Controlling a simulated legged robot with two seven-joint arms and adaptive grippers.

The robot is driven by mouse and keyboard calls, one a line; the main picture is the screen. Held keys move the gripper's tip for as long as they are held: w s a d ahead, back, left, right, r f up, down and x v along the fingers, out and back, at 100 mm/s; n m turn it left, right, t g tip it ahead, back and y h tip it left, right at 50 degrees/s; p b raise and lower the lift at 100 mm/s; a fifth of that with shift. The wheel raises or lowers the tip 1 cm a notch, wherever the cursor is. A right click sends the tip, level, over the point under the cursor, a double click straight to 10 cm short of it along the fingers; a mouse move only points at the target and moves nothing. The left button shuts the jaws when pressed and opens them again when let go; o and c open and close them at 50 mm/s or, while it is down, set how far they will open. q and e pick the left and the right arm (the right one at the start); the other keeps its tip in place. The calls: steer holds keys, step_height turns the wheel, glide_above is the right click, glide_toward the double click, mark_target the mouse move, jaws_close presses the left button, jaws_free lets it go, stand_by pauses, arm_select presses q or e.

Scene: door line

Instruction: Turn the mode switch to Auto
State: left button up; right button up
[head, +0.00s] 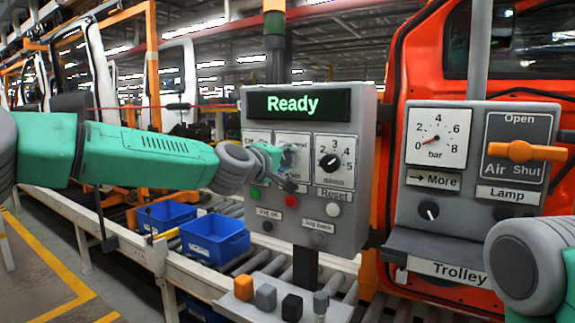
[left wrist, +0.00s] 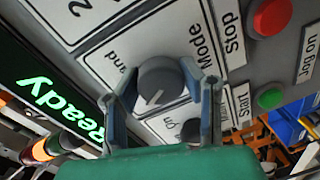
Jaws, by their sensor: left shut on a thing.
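The control panel (head: 350,115) has a lit "Ready" display (head: 294,104). My left gripper (head: 282,168) is at the upper left part of its face and hides much of the mode switch there. In the left wrist view the mode switch (left wrist: 161,80) is a round grey knob beside a "Mode" label (left wrist: 203,45). The fingers of my left gripper (left wrist: 163,95) are on both sides of the knob, shut on it. The knob's white pointer line points toward the lower left of that picture. A label ending in "and" is partly visible; Auto cannot be read. My right gripper is out of view.
Close to the knob are a green button (left wrist: 270,98) and a red button (left wrist: 272,15). A numbered dial (head: 329,162) is right of my gripper. A gauge panel (head: 435,190) with an orange air handle (head: 520,151) stands farther right. Blue bins (head: 215,238) are below left.

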arm_select(q)
steer(key=shift+a+f+n, duration=0.1)
steer(key=shift+n, duration=0.8)
steer(key=shift+b, duration=0.3)
steer(key=o, duration=1.2)
steer(key=shift+c, duration=0.2)
steer(key=shift+w+f, duration=0.1)
steer(key=shift+w, duration=0.1)
steer(key=shift+s, duration=0.1)
steer(key=shift+s+a+r, duration=0.1)
steer(key=shift+s+r, duration=0.05)
steer(key=shift+r, duration=0.05)
steer(key=v, duration=1.1)
steer(key=shift+a, duration=0.3)
